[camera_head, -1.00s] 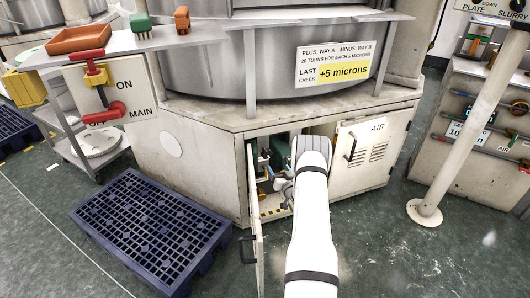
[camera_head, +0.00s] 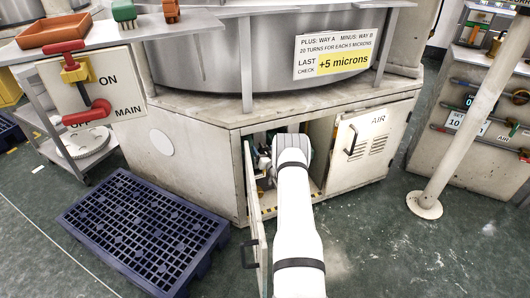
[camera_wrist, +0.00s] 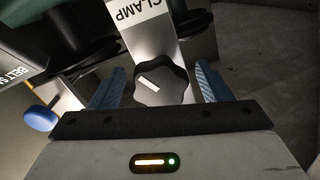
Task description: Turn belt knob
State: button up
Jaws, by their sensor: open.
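In the wrist view a black lobed knob (camera_wrist: 162,84) with a white pointer mark sits on a pale metal plate (camera_wrist: 152,42) lettered CLAMP. My gripper (camera_wrist: 160,78) is open, with one blue finger on each side of the knob. Gaps show between the fingers and the knob, so I see no grip on it. A dark box with a partly cut-off label starting "BELT S" (camera_wrist: 22,72) is at the left. In the head view my arm reaches into the open cabinet (camera_head: 230,180); my gripper and the knob are hidden there.
A blue round handle (camera_wrist: 40,118) is left of my gripper. The open cabinet door (camera_head: 252,215) stands left of my arm, and the closed AIR door (camera_head: 362,150) is to the right. A blue pallet (camera_head: 140,230) lies on the floor. Floor at front right is free.

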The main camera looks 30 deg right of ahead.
jog(key=shift+c, duration=0.3)
jog(key=c, duration=0.9)
jog(key=shift+f+n+b, duration=0.1)
jog(key=shift+n+b, duration=0.2)
jog(key=n+b, duration=0.3)
jog(key=shift+f, duration=0.1)
jog(key=n+b, duration=0.5)
jog(key=shift+n, duration=0.4)
jog(key=n+b, duration=0.5)
jog(key=n, duration=0.1)
jog(key=shift+r+n+b, duration=0.25)
jog(key=shift+n+b, duration=0.8)
jog(key=shift+n, duration=0.15)
jog(key=shift+w, duration=0.1)
